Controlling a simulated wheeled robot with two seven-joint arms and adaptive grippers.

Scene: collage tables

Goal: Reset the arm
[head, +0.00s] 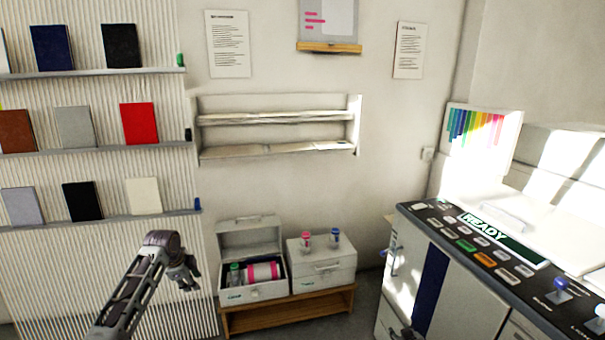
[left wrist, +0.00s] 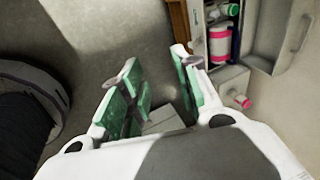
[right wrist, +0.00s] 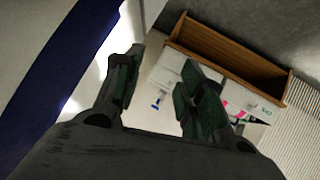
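My left arm comes in from the lower left in the head view, and its gripper (head: 186,276) hangs in the air in front of the ribbed wall, left of the open white box. In the left wrist view the left gripper (left wrist: 155,85) has its green-padded fingers apart with nothing between them. My right gripper shows in the right wrist view (right wrist: 160,85), its fingers apart and empty, with the wooden bench and a white box beyond. I cannot make out the right gripper in the head view.
An open white box (head: 225,241) holding pink and green items and a closed white box (head: 330,278) with two small bottles stand on a wooden bench (head: 262,318). A large machine with a button panel (head: 475,250) stands at right. Wall shelves (head: 100,150) hold several coloured panels.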

